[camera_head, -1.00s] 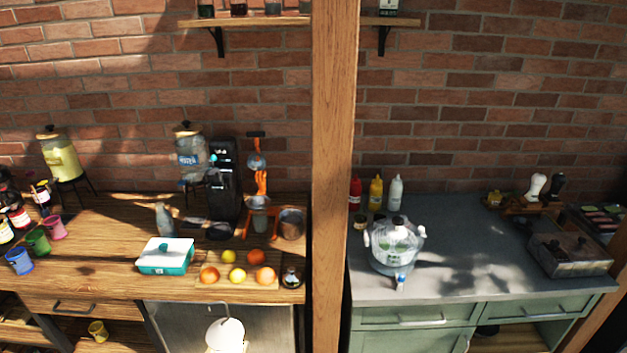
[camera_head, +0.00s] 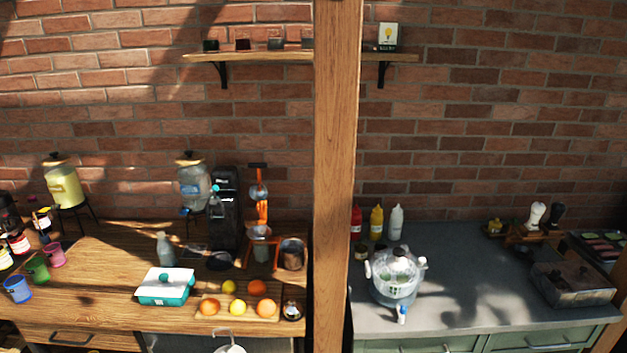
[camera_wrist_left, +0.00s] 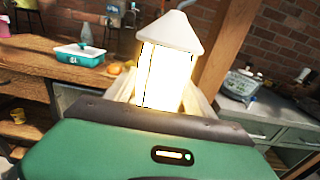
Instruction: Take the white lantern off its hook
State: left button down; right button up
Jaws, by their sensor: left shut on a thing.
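The white lantern (camera_wrist_left: 168,75) glows brightly in the left wrist view, with a pale cone-shaped roof (camera_wrist_left: 172,34) on top. It stands between the pale fingers of my left gripper (camera_wrist_left: 163,92), which is shut on it. The gripper's green body fills the lower part of that view. In the head view only the lantern's white top (camera_head: 230,347) shows at the bottom edge, with a thin loop above it. My left gripper is below the head view. No hook shows in any frame. My right gripper is not in view.
A wooden post (camera_head: 336,180) stands between the wooden counter (camera_head: 110,265) and the grey counter (camera_head: 460,285). A teal box (camera_head: 165,288), fruit on a board, and drink dispensers stand on the counters. A shelf (camera_head: 265,56) hangs on the brick wall.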

pick_arm(q)
jog(key=shift+w+d, duration=0.3)
jog(key=shift+d, duration=0.7)
jog(key=shift+w+d, duration=0.25)
jog(key=shift+d, duration=0.7)
